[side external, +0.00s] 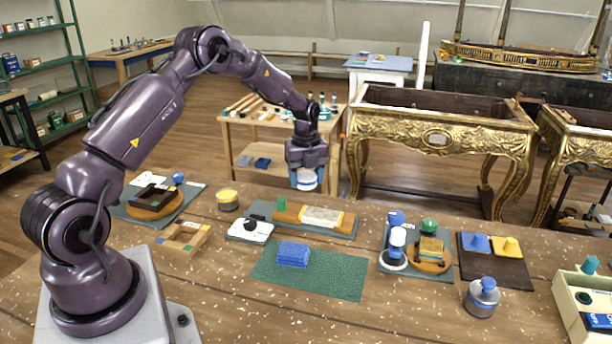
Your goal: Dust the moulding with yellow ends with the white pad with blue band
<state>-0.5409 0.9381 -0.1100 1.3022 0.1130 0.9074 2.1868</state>
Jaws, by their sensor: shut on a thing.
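My gripper (307,166) is shut on the white pad with blue band (307,183) and holds it in the air, above and behind the long board. A long moulding (287,214) with yellowish-tan ends and a pale, whitish middle lies on a grey-green board (345,234) at the centre of the bench. The pad is apart from the moulding. The fingertips are small and partly hidden by the gripper body.
A blue block (293,254) lies on a green mat (340,283) in front. A tray with a round turntable (430,266) and knobbed tools stands right; another turntable (154,207) stands left. A yellow-topped tin (228,200) and a white plate (250,230) are nearby.

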